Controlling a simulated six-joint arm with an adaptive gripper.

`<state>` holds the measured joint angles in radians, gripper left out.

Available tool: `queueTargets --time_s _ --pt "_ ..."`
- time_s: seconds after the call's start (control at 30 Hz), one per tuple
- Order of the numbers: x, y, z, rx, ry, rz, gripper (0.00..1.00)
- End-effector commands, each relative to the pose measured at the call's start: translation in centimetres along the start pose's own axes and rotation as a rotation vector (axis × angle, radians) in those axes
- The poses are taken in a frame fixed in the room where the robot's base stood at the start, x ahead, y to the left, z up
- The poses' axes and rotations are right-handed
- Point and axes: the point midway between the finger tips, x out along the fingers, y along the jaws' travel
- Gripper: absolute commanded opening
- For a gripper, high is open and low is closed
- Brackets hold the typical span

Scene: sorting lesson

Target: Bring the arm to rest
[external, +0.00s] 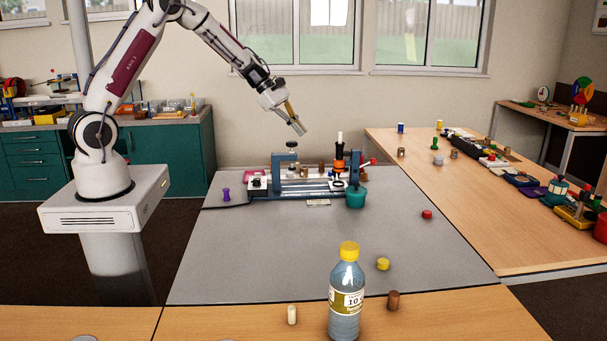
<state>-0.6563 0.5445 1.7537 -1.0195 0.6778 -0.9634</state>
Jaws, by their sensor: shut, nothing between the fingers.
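My gripper (298,127) is at the end of my raised arm, in the upper middle of the external view. It is shut and holds nothing. It points down and to the right, in the air above the blue rack (290,190) at the back of the grey table (300,245). It appears apart from everything on the table.
A bottle with a yellow cap (346,300) stands at the front. A yellow cap (383,264) and a red cap (427,214) lie on the grey top, and a purple piece (226,194) stands at left. A wooden table (450,200) with several objects is at right. The grey middle is clear.

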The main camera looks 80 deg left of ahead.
Motion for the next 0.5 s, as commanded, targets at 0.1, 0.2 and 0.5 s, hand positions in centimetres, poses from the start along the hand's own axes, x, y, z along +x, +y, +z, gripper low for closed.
queueTargets --time_s 0.1,0.2,0.5 --pt "-1.5 -1.9 2.5 0.122 0.002 -0.021 0.0" --pt "-2.7 -3.5 4.4 0.227 0.005 -0.041 0.0" --pt "-6.5 -9.0 8.9 0.547 0.014 -0.095 0.0"
